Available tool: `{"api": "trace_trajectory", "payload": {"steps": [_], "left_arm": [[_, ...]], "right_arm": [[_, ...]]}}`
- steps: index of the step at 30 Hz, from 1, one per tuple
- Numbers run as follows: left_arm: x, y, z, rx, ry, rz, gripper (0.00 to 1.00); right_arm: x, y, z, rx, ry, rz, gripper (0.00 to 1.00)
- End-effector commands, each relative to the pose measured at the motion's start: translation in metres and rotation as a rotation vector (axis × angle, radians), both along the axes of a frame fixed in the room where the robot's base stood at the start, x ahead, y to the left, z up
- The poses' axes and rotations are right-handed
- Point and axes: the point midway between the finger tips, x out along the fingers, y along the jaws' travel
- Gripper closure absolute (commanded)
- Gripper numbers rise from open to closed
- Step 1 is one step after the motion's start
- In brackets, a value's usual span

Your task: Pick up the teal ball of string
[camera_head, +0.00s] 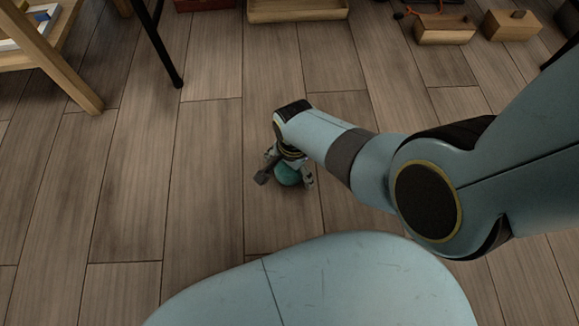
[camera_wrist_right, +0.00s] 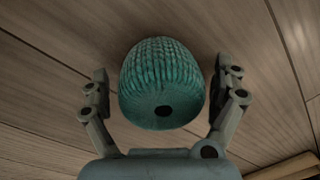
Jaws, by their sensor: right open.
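The teal ball of string (camera_head: 287,174) lies on the wooden floor below my right arm in the head view. In the right wrist view the teal ball of string (camera_wrist_right: 162,85) is a ribbed ball with a dark round hole facing the camera. My right gripper (camera_head: 284,180) is open over it, with one finger on each side. In the right wrist view my right gripper (camera_wrist_right: 163,85) shows a gap between the ball and each finger. My left gripper is not in view.
A wooden tray (camera_head: 297,10) and small wooden boxes (camera_head: 444,30) lie at the top of the head view. A wooden table leg (camera_head: 68,72) and a black leg (camera_head: 158,45) stand at upper left. The floor (camera_head: 205,150) around the ball is clear.

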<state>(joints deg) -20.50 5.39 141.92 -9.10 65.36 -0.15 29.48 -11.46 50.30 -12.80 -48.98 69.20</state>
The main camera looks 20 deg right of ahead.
Motion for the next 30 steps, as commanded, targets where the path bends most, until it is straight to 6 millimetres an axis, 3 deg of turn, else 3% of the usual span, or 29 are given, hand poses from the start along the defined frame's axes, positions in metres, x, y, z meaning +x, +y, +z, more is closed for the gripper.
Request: {"api": "trace_trajectory", "payload": {"steps": [8, 21, 30], "left_arm": [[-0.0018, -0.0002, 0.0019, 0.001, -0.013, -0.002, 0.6], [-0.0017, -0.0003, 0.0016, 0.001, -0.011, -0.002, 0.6], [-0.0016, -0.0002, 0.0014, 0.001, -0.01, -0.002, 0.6]], "right_arm": [[0.0006, 0.0002, 0.0, 0.0, -0.001, 0.0, 0.06], [0.0004, 0.0001, -0.0001, 0.0, -0.001, 0.0, 0.64], [0.0006, 0.0001, -0.0001, 0.001, -0.002, 0.0, 0.66]]}}
